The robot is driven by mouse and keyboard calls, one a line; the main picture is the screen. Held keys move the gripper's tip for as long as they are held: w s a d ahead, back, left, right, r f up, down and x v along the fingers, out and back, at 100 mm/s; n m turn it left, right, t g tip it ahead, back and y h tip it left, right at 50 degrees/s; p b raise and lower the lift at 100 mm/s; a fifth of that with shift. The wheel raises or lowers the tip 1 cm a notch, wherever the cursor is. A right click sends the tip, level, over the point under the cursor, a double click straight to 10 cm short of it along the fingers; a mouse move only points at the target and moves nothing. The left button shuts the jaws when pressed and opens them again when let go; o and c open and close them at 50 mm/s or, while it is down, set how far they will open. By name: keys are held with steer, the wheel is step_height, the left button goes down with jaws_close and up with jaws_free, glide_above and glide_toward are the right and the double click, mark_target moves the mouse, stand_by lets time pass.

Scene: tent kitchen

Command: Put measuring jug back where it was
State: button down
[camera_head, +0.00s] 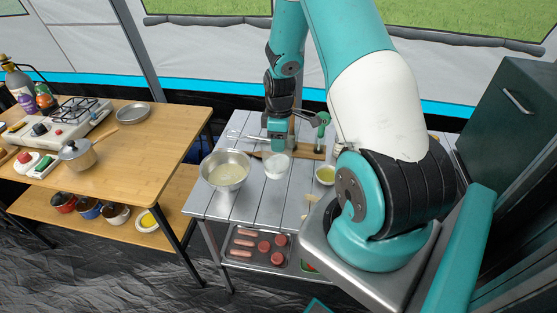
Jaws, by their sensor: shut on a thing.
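A small clear, whitish vessel, seemingly the measuring jug (276,167), is at the grey slatted table (235,207), just right of a big metal bowl. My gripper (279,148) is directly above the jug, pointing down, and is shut on it at its upper part. The fingertips are small and partly hidden by the wrist. I cannot tell whether the jug's base touches the table or hangs just above it.
A metal bowl (226,169) with pale contents stands left of the jug. A small bowl of yellowish liquid (325,175) and a wooden board (308,152) are to the right. A tray of meat (257,247) lies on the lower shelf. A wooden table with a stove (58,122) stands left.

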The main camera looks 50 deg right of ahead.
step_height(320, 180, down, 8)
steer(key=shift+f+p, duration=0.15)
steer(key=shift+p, duration=0.5)
steer(key=shift+f, duration=0.2)
steer(key=c, duration=0.7)
jaws_free()
steer(key=shift+r, duration=0.1)
